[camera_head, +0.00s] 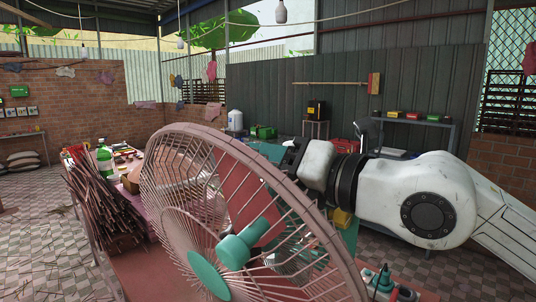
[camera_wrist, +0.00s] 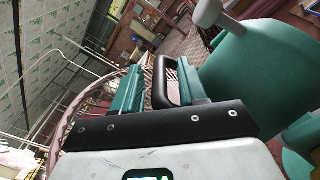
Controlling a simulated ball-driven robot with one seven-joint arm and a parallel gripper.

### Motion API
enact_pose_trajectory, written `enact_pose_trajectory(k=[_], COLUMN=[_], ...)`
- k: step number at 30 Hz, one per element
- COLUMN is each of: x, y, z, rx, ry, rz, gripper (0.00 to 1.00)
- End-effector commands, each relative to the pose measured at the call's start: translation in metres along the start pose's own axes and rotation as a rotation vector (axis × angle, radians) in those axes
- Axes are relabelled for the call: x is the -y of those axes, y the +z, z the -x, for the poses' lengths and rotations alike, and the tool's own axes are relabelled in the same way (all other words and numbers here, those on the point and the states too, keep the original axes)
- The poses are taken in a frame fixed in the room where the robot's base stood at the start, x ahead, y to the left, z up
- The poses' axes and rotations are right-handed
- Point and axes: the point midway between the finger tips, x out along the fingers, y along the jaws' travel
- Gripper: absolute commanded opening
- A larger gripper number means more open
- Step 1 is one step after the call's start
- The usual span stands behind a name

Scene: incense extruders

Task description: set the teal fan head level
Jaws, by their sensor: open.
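The fan has a large pinkish wire cage (camera_head: 180,140) with a teal hub (camera_head: 240,248) and a teal front disc (camera_head: 207,275). Its cage stands slanted in the head view; the exact tilt of the head is hard to judge. Part of the teal motor housing (camera_head: 297,262) shows through the wires.
The fan stands at a pink table (camera_head: 125,268) holding a bundle of dark sticks (camera_head: 100,205) and a green bottle (camera_head: 104,161). A power strip (camera_head: 385,285) lies at front right. A shelf (camera_head: 415,122) with small coloured boxes stands at the back wall. Tiled floor is open at left.

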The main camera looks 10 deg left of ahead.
Motion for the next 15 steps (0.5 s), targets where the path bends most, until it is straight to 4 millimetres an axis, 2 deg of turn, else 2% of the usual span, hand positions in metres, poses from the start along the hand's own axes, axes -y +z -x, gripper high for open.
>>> enact_pose_trajectory(k=[8, 15], x=[0.0005, 0.0004], y=[-0.0002, -0.0002], z=[-0.0014, -0.0012], rx=[0.0, 0.0], ry=[-0.001, -0.001], rz=[0.0, 0.0], gripper=[0.42, 0.2])
